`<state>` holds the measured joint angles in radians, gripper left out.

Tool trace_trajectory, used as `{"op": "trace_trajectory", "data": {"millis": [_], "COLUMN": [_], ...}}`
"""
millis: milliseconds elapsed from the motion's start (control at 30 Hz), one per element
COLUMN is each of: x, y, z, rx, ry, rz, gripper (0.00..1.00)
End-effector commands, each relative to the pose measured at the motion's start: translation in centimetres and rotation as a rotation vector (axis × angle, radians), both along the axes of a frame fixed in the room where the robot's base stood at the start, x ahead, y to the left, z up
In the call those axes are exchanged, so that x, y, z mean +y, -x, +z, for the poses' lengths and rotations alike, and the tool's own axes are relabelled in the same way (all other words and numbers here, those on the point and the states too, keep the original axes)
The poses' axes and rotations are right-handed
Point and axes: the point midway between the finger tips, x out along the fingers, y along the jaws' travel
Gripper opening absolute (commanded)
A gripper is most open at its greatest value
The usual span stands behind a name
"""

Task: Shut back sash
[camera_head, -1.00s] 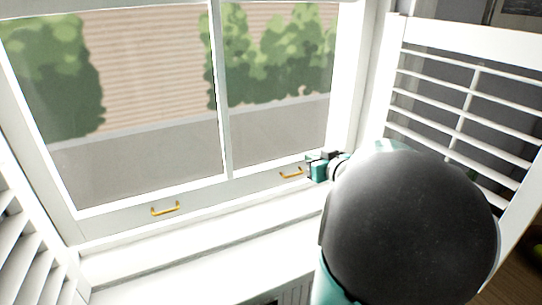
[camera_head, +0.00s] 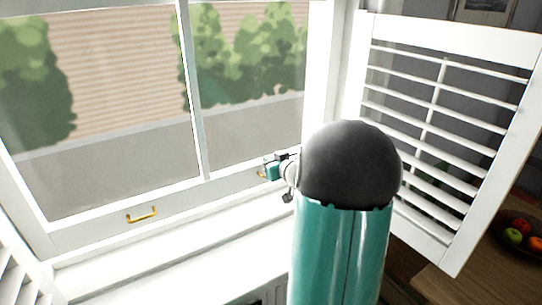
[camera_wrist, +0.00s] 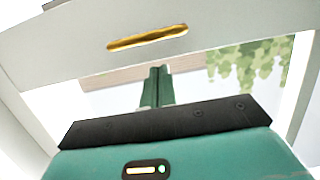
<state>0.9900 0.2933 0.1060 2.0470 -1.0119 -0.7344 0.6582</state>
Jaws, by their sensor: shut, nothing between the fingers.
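The white window sash (camera_head: 185,198) has two glass panes and a bottom rail with two gold handles. The left handle (camera_head: 142,214) is in clear view. The right handle (camera_head: 261,174) is mostly hidden behind my gripper (camera_head: 270,167), which is at the rail's right part. In the wrist view, a gold handle (camera_wrist: 148,37) shows on the white rail above my gripper's fingers (camera_wrist: 157,74). The fingers are shut and empty, apart from that handle in the picture. I cannot tell whether they touch the sash.
A white sill (camera_head: 150,265) runs below the sash. An open louvred shutter (camera_head: 450,110) stands at the right, close to my arm. Another shutter (camera_head: 15,275) is at the lower left. A wooden table (camera_head: 470,285) with a fruit bowl (camera_head: 520,237) is at the lower right.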

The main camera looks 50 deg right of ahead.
Motion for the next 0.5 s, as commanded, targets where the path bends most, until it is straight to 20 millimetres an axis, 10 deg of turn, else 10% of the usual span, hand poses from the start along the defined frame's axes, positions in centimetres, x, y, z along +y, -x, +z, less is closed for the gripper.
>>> {"op": "trace_trajectory", "data": {"millis": [333,500], "x": [0.0,0.1], "y": [0.0,0.0], "z": [-0.4,-3.7], "rx": [0.001,0.007], "ry": [-0.001,-0.010], "rz": [0.000,0.001], "gripper": [0.00,0.00]}}
